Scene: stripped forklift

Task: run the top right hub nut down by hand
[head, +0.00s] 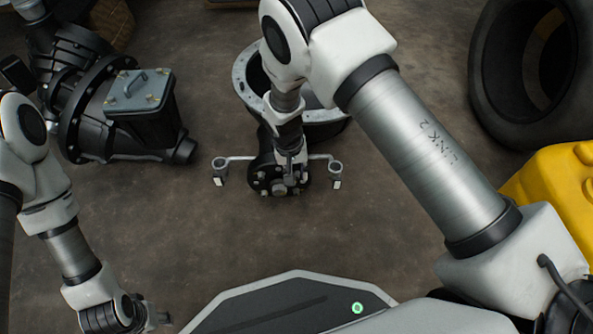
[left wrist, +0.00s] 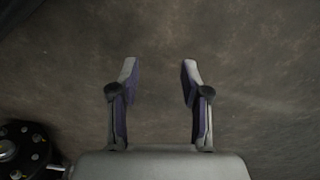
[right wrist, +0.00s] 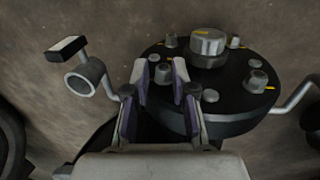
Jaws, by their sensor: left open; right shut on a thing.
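The black round hub (head: 265,177) stands at the middle of the head view, with a silver centre cap (right wrist: 208,45) and several nuts and studs on its face. Some nuts, such as this one (right wrist: 257,78), have a yellow mark beside them. My right gripper (right wrist: 161,72) reaches down onto the hub's near-left part in the right wrist view. My left gripper (left wrist: 160,75) is open and empty over bare floor. The hub's edge (left wrist: 25,148) shows at the lower left of the left wrist view.
Arms with ring ends (head: 219,172) stick out on both sides of the hub. A grey ring-shaped housing (head: 243,85) lies behind it. A black motor unit (head: 120,105) is at the left. A tyre (head: 490,90) and a yellow container (head: 555,190) are at the right.

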